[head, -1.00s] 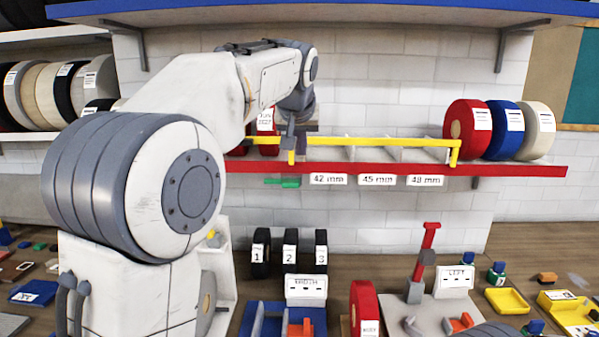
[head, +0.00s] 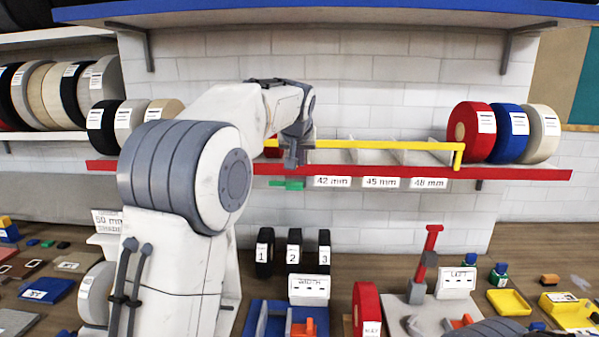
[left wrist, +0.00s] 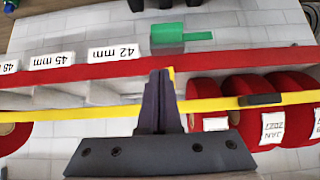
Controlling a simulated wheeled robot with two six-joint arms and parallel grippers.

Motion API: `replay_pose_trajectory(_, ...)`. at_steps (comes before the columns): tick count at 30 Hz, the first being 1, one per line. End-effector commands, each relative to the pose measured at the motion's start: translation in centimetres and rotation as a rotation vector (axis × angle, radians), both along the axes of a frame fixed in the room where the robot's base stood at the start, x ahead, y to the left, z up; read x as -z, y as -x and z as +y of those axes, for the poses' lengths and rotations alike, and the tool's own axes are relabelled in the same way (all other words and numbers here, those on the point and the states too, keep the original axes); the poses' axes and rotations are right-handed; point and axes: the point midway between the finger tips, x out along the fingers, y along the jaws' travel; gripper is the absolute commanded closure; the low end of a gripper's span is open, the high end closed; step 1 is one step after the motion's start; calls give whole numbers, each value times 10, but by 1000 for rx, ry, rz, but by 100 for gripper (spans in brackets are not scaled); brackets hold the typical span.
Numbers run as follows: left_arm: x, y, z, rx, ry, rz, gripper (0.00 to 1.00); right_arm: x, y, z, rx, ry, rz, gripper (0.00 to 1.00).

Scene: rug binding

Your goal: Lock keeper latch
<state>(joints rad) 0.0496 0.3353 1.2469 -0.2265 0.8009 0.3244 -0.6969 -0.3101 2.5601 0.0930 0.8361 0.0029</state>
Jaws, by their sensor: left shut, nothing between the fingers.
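The yellow keeper bar (head: 385,145) runs level along the front of the red-edged shelf, with its right end bent down. It also shows in the left wrist view (left wrist: 225,104). The green latch piece (head: 288,185) lies level just under the shelf edge, left of the 42 mm label; the upside-down left wrist view shows it as a block with a thin handle (left wrist: 180,37). My left gripper (head: 292,163) is shut and empty at the bar's left part, just above the green piece. Its fingers (left wrist: 160,78) overlap the bar and hide part of it.
The red shelf edge (head: 520,174) carries width labels. Red, blue and cream rolls (head: 512,133) stand at its right end, and dated red rolls (left wrist: 240,118) near my left gripper. The bench below holds numbered black rolls (head: 294,250), a red-handled fixture (head: 431,245) and yellow trays.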

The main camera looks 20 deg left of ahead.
Motion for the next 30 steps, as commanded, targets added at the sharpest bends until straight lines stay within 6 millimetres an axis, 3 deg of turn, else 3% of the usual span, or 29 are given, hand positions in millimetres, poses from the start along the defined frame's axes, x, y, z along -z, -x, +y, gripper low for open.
replay_pose_trajectory(3, 16, -14, 4, 0, 0, 5, 100, -11, 0, 0, -2, 0, 0, 8)
replay_pose_trajectory(12, 50, -12, 4, 0, -1, 1, 100, -15, 0, 0, -3, 0, 0, 8)
replay_pose_trajectory(25, 53, -12, 4, 0, -2, -1, 100, -15, 0, 0, -3, 0, 0, 8)
replay_pose_trajectory(30, 55, -9, 16, -16, -25, 6, 100, -10, 0, 0, -2, 0, 0, 8)
